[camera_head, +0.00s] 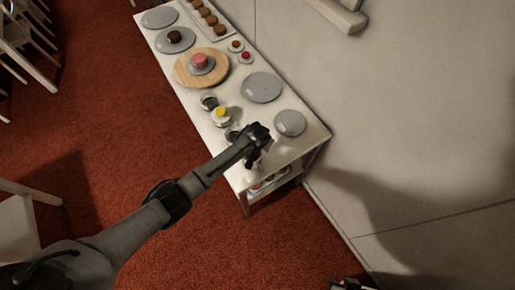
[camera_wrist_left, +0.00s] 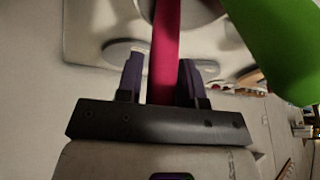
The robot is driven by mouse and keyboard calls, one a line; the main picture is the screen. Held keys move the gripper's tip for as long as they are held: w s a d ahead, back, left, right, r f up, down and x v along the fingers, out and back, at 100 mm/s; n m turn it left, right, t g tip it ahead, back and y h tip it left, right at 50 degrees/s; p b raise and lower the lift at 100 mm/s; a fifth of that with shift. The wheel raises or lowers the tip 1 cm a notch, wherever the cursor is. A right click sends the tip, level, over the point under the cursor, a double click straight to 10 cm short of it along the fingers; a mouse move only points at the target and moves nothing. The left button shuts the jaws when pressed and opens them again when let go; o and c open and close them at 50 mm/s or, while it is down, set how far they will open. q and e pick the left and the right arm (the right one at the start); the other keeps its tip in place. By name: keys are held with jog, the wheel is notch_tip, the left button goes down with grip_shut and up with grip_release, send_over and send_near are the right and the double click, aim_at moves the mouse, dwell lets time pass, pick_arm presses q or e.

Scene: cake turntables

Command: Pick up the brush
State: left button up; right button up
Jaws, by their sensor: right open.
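A magenta handle (camera_wrist_left: 164,60), which I take for the brush, stands between the two fingers of my left gripper (camera_wrist_left: 160,78) in the left wrist view. It lies close to the right finger, with a thin gap at the left finger; whether it is gripped is unclear. The brush's far end is out of the picture. In the head view my left gripper (camera_head: 262,152) is over the near end of the white table (camera_head: 298,146), and the brush cannot be made out there. My right gripper (camera_head: 352,284) is cut off at the bottom edge, away from the table, open.
A large green handle (camera_wrist_left: 275,45) is close beside the left gripper. Grey discs (camera_head: 290,123), a wooden turntable (camera_head: 183,76) with a pink cake, and small dishes (camera_head: 221,116) stand on the table. A wall (camera_head: 400,110) runs behind it. Red carpet lies in front.

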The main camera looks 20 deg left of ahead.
pick_arm(q)
jog(key=c, duration=0.6)
